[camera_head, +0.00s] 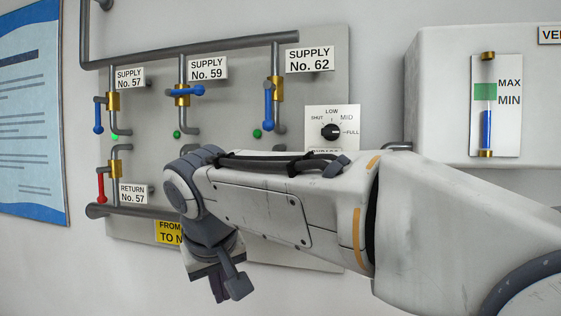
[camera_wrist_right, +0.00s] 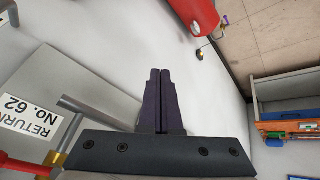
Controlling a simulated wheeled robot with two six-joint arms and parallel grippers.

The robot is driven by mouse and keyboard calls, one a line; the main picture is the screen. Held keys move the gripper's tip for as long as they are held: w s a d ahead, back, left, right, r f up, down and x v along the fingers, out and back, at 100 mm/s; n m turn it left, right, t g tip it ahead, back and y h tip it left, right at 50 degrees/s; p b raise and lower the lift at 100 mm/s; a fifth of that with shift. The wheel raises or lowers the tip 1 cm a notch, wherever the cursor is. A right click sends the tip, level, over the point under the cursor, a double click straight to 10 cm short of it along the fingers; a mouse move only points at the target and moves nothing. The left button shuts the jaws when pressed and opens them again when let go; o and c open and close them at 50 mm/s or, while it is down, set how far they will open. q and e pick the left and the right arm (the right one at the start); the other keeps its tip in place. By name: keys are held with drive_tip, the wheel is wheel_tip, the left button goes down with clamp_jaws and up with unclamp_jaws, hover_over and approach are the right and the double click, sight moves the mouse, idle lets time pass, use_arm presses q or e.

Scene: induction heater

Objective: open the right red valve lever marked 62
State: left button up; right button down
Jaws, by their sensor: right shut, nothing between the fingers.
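The red valve lever (camera_wrist_right: 22,166) on the return 62 valve shows in the right wrist view at the lower left edge, partly cut off. Its brass valve (camera_wrist_right: 63,143) and the label "RETURN No. 62" (camera_wrist_right: 30,116) are beside it. In the head view my right arm hides this valve. My right gripper (camera_wrist_right: 160,72) is shut and empty, to the right of the lever in the wrist view and apart from it. In the head view the gripper (camera_head: 228,288) points down in front of the panel's lower part. My left gripper is not in view.
The panel carries blue supply levers, including the one under Supply 62 (camera_head: 268,107), and a red return 57 lever (camera_head: 101,187). A dial (camera_head: 332,131) and a white tank (camera_head: 440,90) are to the right. A red cylinder (camera_wrist_right: 192,14) shows in the wrist view.

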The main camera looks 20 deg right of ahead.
use_arm(q)
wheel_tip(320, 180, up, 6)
drive_tip(key=p, duration=0.4)
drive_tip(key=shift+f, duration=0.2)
use_arm(e)
drive_tip(key=w+d+r+m+t+h, duration=0.1)
drive_tip(key=w+d+r+m, duration=0.1)
drive_tip(key=r, duration=0.7)
drive_tip(key=w+d+r+m+t+h, duration=0.1)
drive_tip(key=d+r+m, duration=0.3)
drive_tip(key=r, duration=0.5)
drive_tip(key=w+d+r+m+t+h, duration=0.1)
drive_tip(key=w+d+r+m+h, duration=0.2)
drive_tip(key=r, duration=0.6)
drive_tip(key=d, duration=0.2)
drive_tip(key=shift+d+r, duration=0.2)
drive_tip(key=shift+d, duration=0.2)
use_arm(q)
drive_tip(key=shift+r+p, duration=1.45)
drive_tip(key=shift+p, duration=0.15)
use_arm(e)
drive_tip(key=s+a+f+x, duration=0.1)
drive_tip(key=f+x, duration=0.1)
drive_tip(key=x, duration=1)
drive_tip(key=shift+w+d+f, duration=0.2)
drive_tip(key=shift+w, duration=0.05)
